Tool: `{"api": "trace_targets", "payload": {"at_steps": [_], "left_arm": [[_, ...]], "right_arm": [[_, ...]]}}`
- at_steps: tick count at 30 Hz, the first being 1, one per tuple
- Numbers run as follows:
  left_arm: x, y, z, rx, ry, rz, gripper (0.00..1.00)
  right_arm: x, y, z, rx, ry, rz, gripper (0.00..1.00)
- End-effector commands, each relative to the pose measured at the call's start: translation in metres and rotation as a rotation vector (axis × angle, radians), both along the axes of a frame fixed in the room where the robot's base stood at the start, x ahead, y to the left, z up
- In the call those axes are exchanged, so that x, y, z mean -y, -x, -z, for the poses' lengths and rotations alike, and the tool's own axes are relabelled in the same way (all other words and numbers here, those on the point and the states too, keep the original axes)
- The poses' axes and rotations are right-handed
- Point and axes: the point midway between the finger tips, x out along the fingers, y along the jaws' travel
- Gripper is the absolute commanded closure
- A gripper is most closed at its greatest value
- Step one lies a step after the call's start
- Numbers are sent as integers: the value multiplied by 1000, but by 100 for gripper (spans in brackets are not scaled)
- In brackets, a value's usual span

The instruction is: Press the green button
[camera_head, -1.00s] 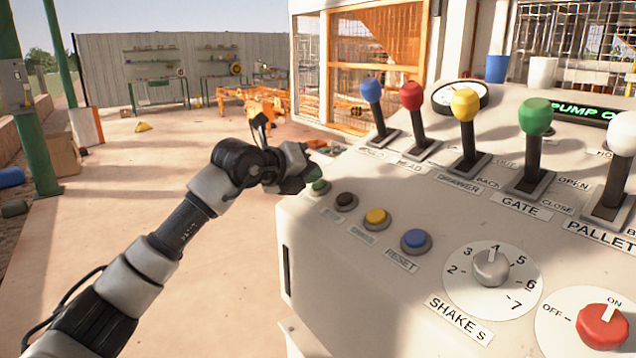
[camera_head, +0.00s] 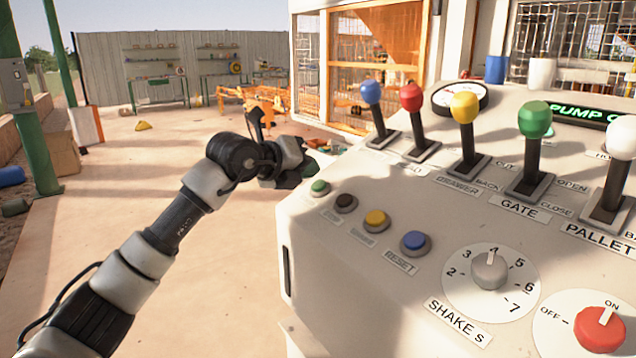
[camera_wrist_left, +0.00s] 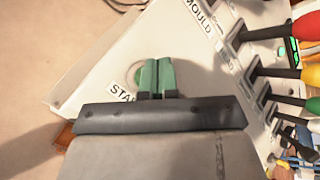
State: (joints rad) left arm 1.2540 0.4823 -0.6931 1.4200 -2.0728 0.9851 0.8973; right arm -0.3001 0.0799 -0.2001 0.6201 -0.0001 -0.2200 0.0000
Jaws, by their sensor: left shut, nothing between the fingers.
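The green button (camera_head: 319,187) is a small round cap in a dark ring at the far left end of a row on the sloping panel. My left gripper (camera_head: 298,178) is at the panel's left edge, just left of and behind the button in the head view. Its fingers are shut and empty. In the wrist view the left gripper (camera_wrist_left: 157,74) has its green fingertips over the panel, partly covering the green button (camera_wrist_left: 137,74) and a label starting "STA". I cannot tell the exact gap between fingertips and button. My right gripper is not in view.
A black button (camera_head: 345,202), a yellow button (camera_head: 376,219) and a blue button (camera_head: 414,242) continue the row. Several colour-knobbed levers, such as the blue one (camera_head: 371,93), stand behind it. A dial (camera_head: 490,270) and red switch (camera_head: 600,327) are at right. Open floor lies left.

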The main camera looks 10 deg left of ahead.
Motion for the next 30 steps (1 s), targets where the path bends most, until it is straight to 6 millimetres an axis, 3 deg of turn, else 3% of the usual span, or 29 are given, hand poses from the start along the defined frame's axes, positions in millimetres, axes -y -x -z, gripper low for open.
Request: {"api": "trace_targets", "payload": {"at_steps": [21,30], "left_arm": [[-17,17,-55,1,1,0,100],[-17,18,-55,0,0,0,100]], "right_arm": [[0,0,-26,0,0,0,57],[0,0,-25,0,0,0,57]]}}
